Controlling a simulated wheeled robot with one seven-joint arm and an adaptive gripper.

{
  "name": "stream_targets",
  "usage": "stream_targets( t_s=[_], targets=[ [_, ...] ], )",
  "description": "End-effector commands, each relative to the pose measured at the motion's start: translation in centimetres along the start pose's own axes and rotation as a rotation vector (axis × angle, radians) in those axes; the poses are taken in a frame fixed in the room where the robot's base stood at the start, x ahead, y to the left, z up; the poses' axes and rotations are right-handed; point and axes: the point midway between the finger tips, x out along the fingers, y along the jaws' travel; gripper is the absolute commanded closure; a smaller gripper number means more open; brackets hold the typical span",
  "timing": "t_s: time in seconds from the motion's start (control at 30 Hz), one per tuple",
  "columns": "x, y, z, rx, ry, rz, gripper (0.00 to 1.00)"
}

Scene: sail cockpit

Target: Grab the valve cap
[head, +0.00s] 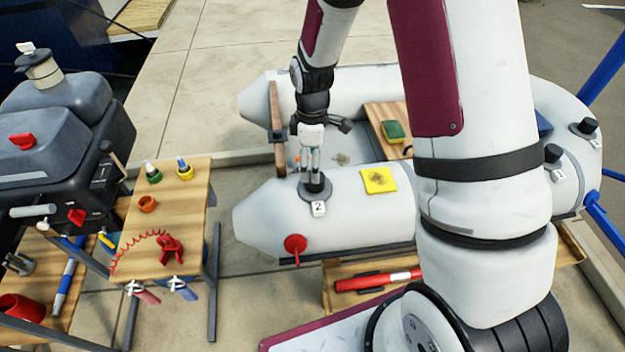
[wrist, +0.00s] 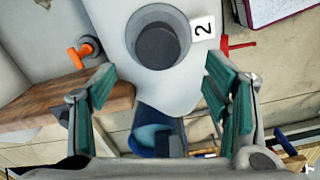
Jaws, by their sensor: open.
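A dark round valve cap (head: 316,188) sits upright on a wide collar on the near grey tube of the inflatable boat (head: 345,200), beside a white tag marked 2 (head: 318,209). In the wrist view the cap (wrist: 158,46) shows whole, with its tag (wrist: 203,28) to the right. My gripper (head: 311,168) points down just above the cap. In the wrist view its two green-padded fingers (wrist: 160,75) are wide apart, with nothing between the pads. The cap lies ahead of the fingertips, roughly centred between them. Similar dark caps (head: 553,153) stand on the tube at the right.
A red valve handle (head: 295,243) is on the tube's side near the cap. A yellow patch (head: 379,180) lies on the tube to the right. A small tool table (head: 165,215) is left, with floor between.

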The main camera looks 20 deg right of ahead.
Motion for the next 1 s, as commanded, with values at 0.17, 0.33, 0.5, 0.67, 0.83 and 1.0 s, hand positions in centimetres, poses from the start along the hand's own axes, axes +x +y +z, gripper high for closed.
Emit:
stream_targets(
  t_s=[0.17, 0.33, 0.5, 0.67, 0.83, 1.0],
  targets=[
    [1.3, 0.0, 0.1, 0.001, -0.001, 0.000, 0.30],
    [3.1, 0.0, 0.3, 0.004, -0.002, -0.003, 0.30],
    [5.5, 0.2, 0.4, 0.001, -0.001, -0.001, 0.30],
    [6.4, 0.2, 0.4, 0.002, 0.001, 0.002, 0.30],
    [6.4, 0.3, 0.4, 0.002, 0.001, 0.002, 0.30],
    [6.4, 0.3, 0.4, 0.002, 0.001, 0.002, 0.60]
  ],
)
